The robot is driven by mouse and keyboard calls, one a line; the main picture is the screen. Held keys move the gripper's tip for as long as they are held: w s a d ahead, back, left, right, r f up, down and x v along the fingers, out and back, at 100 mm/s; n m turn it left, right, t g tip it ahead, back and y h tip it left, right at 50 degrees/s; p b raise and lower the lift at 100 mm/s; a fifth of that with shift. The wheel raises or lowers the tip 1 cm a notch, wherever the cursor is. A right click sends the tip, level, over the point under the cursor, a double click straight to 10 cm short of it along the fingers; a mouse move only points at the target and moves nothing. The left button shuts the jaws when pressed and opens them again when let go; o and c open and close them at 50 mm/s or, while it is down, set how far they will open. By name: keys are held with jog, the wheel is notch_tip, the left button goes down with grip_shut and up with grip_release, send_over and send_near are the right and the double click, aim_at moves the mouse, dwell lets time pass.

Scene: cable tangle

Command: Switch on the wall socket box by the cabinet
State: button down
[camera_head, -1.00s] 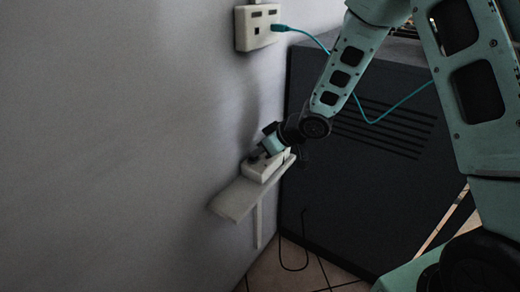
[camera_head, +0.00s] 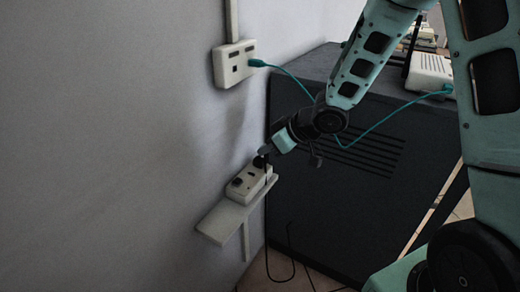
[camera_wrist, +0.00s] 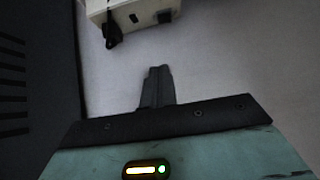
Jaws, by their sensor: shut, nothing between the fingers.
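A white socket box (camera_head: 234,64) is fixed high on the wall, with a teal cable in its right end. A second white box (camera_head: 248,184) lies on a small wall shelf beside the dark cabinet (camera_head: 345,165). This lower box has dark parts on top and a thin black cable at its far end. My gripper (camera_head: 266,150) is just above that far end; whether it touches the black plug there is unclear. In the wrist view, my gripper (camera_wrist: 158,72) is shut and empty. A white box (camera_wrist: 130,12) with a black plug (camera_wrist: 112,34) is ahead, partly cut off.
The shelf (camera_head: 225,222) juts from the wall below the lower box. The teal cable (camera_head: 300,84) runs behind my arm to a white device (camera_head: 430,72) on the cabinet. A black cable (camera_head: 290,250) hangs in a loop near the floor. The wall at left is bare.

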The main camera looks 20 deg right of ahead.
dwell(0.4)
jog(key=shift+s+a+r+m+g+y+p, duration=0.15)
jog(key=shift+s+a+m+g+y+p, duration=0.2)
jog(key=shift+p, duration=0.6)
jog(key=b, duration=0.4)
send_over(234, 180)
jog(key=s+d, duration=0.2)
jog(key=d, duration=0.1)
jog(key=f, duration=0.7)
jog(key=shift+a, duration=0.25)
jog(key=shift+w+a+f+b, duration=0.15)
jog(key=shift+f+b, duration=0.1)
jog(key=shift+f, duration=0.4)
jog(key=shift+s+a+f+b, duration=0.1)
jog(key=shift+f+b, duration=0.1)
jog(key=shift+f, duration=0.4)
jog(key=shift+a+f, duration=0.1)
jog(key=shift+f, duration=0.65)
jog(key=shift+f+b, duration=0.1)
jog(key=shift+b, duration=0.3)
